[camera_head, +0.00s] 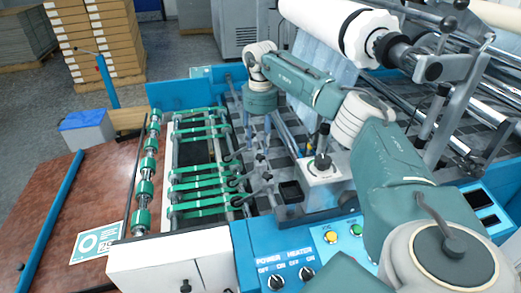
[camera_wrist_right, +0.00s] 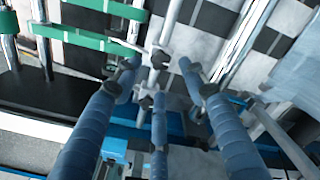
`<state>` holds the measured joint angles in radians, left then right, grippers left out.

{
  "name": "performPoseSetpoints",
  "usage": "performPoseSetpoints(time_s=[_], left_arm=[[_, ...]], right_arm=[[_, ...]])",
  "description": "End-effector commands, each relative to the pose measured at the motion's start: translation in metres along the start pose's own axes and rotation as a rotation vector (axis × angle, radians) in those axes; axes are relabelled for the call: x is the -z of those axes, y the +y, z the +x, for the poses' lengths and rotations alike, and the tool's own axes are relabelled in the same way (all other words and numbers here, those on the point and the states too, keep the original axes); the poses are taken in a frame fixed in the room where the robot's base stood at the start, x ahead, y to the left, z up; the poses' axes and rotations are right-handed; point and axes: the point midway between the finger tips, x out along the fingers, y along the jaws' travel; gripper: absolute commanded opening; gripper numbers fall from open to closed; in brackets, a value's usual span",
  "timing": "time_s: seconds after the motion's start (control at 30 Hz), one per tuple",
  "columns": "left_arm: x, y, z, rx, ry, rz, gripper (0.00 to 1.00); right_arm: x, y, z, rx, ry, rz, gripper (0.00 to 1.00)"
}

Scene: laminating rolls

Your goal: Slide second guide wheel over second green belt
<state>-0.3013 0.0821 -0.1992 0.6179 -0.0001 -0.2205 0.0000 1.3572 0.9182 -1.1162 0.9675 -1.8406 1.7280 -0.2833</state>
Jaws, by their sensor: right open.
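Several green belts (camera_head: 203,182) run across the feeder frame, in two groups with a dark gap between them. Green belts (camera_wrist_right: 75,38) also show at the upper left of the right wrist view. Small dark guide wheels (camera_head: 238,181) sit on thin arms beside the right ends of the belts; I cannot tell for sure which is the second. My right gripper (camera_head: 259,148) points down, just right of the belts. In the right wrist view its blue fingers (camera_wrist_right: 160,78) are spread around a metal rod with dark knobs (camera_wrist_right: 158,60); contact is unclear. My left gripper is out of view.
A large white roll (camera_head: 335,25) hangs above at the back right. A blue control panel (camera_head: 275,262) is in front. A brown table (camera_head: 60,205) lies left of a shaft with green rollers (camera_head: 145,190). Stacked boxes (camera_head: 95,35) stand behind.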

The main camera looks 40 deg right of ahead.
Motion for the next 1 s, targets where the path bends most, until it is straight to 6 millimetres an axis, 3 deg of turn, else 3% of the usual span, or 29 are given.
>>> performPoseSetpoints(time_s=[0.1,0.3,0.63,0.67,0.87,1.0], left_arm=[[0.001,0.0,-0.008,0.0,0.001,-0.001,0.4],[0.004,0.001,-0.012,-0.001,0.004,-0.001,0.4],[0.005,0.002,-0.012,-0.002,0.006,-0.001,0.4],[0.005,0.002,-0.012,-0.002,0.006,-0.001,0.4],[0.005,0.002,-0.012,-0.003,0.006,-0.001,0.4],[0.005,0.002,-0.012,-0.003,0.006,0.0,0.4]], right_arm=[[0.001,0.0,0.02,-0.001,0.004,0.0,0.42],[0.0,0.0,0.042,0.0,0.001,0.001,0.42],[0.0,0.0,0.047,0.001,0.0,0.0,0.42],[0.0,0.0,0.047,0.001,0.0,0.0,0.4],[0.0,0.0,0.046,0.001,0.0,0.0,0.0],[0.0,0.0,0.046,0.001,0.0,0.0,0.0]])
